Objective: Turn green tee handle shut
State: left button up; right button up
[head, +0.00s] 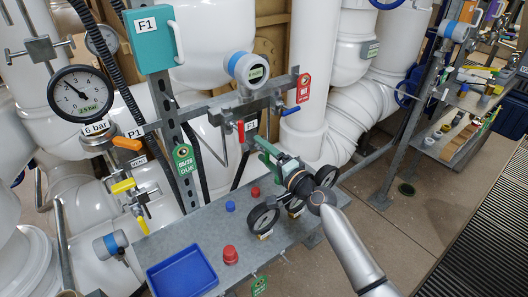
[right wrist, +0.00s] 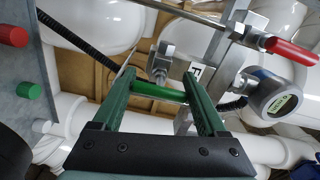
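The green tee handle (right wrist: 158,91) shows in the right wrist view as a bright green bar. It spans the gap between the two dark green fingers of my right gripper (right wrist: 158,82), near their tips. Its ends meet or pass behind the fingers; I cannot tell if they are clamped. In the head view my right gripper (head: 265,150) reaches in from the lower right, above the grey bench and in front of the pipework. There the gripper covers the handle, so I cannot make it out. My left gripper is not in view.
Above the gripper is a grey metal bracket (head: 285,85) with a white-and-blue round gauge (head: 246,68) and red tag (head: 303,88). A red lever (right wrist: 292,50) is close in the right wrist view. The bench holds a blue tray (head: 182,275) and red knob (head: 230,255).

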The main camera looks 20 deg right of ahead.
jog(key=o, duration=0.4)
jog(key=shift+c, duration=0.2)
jog(key=v, duration=1.2)
jog(key=shift+s, duration=0.25)
jog(key=s+a+f+n+g+h, duration=0.2)
jog(key=s+f+n, duration=0.5)
jog(key=s+f, duration=0.4)
jog(key=s+a+f+n+g+h+p, duration=0.1)
jog(key=s+a+f+n+g, duration=0.2)
jog(key=s+f, duration=0.9)
jog(key=f+n+g, duration=0.1)
jog(key=n+g, duration=0.1)
jog(key=n, duration=0.2)
jog(key=shift+a+g+h, duration=0.15)
jog(key=shift+g+h, duration=0.15)
jog(key=shift+h, duration=0.1)
